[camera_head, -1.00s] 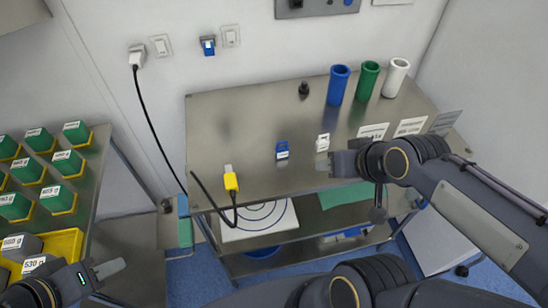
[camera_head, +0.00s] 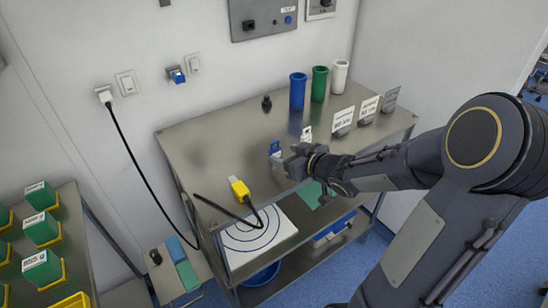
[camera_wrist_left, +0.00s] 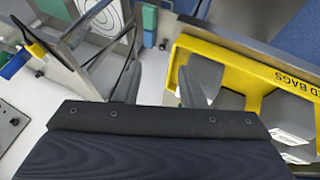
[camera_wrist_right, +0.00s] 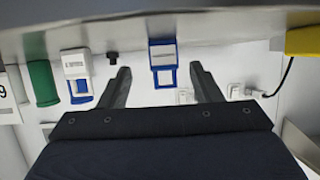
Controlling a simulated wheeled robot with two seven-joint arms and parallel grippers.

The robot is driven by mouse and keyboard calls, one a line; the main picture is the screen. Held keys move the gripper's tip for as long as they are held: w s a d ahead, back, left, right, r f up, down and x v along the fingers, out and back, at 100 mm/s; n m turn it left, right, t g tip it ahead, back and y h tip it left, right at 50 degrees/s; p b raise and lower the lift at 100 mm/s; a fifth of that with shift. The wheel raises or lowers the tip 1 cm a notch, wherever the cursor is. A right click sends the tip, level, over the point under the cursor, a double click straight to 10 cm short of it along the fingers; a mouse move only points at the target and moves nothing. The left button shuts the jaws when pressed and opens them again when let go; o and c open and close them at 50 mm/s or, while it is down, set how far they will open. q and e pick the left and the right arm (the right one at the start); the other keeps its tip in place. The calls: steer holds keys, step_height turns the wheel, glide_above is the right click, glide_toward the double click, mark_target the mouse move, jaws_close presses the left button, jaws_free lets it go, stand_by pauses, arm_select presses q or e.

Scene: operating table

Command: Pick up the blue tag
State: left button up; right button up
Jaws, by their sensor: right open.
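The blue tag (camera_head: 275,148) stands near the front edge of the metal table. My right gripper (camera_head: 283,162) is beside it, just in front and to the right, and hides its lower part. In the right wrist view, the blue tag with its white label (camera_wrist_right: 163,62) shows between the two spread fingers (camera_wrist_right: 160,78), not gripped. My right gripper is open and empty. A white tag (camera_head: 306,134) stands to the right of the blue one. My left gripper (camera_wrist_left: 158,85) shows only in its own wrist view, with its fingers apart and nothing between them.
Blue (camera_head: 297,92), green (camera_head: 319,84) and white tubes (camera_head: 340,77) stand at the back of the metal table (camera_head: 215,140). Label stands (camera_head: 343,121) are at its right. A yellow plug (camera_head: 240,189) lies at the front left. A yellow tray (camera_wrist_left: 225,48) is near my left gripper.

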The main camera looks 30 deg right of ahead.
mark_target(277, 152)
steer(key=x, duration=0.3)
steer(key=b+x, duration=0.1)
steer(key=x, duration=0.1)
steer(key=shift+w+a+r, duration=0.15)
steer(key=shift+a, duration=0.15)
steer(key=shift+c, duration=0.2)
steer(key=c, duration=1)
